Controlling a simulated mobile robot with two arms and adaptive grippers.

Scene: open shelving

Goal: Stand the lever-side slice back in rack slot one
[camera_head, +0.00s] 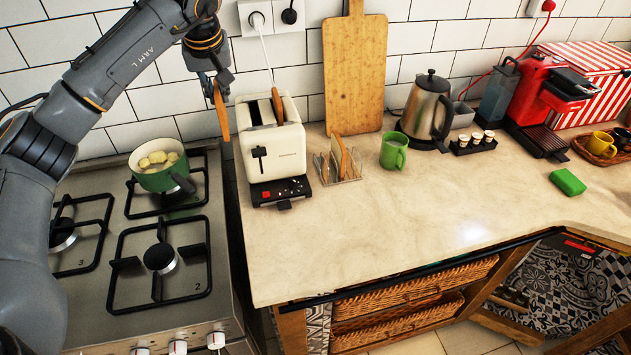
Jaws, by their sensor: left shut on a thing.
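My left gripper (212,84) is shut on a brown bread slice (221,112), which hangs upright, edge-on, to the left of the toaster. The cream toaster (278,150) stands on the counter's left end, with its black lever on the near face. One slot looks dark and empty. A second slice (278,106) stands up out of the slot farther right. The wire rack (352,172) stands right of the toaster with a slice (342,155) upright in it. Which slot that slice occupies is too small to tell. My right gripper is out of view.
A green mug (394,151), a steel kettle (428,108) and a tall wooden board (354,70) stand near the rack. A green pot (160,175) sits on the hob at left. The front of the counter (380,230) is clear.

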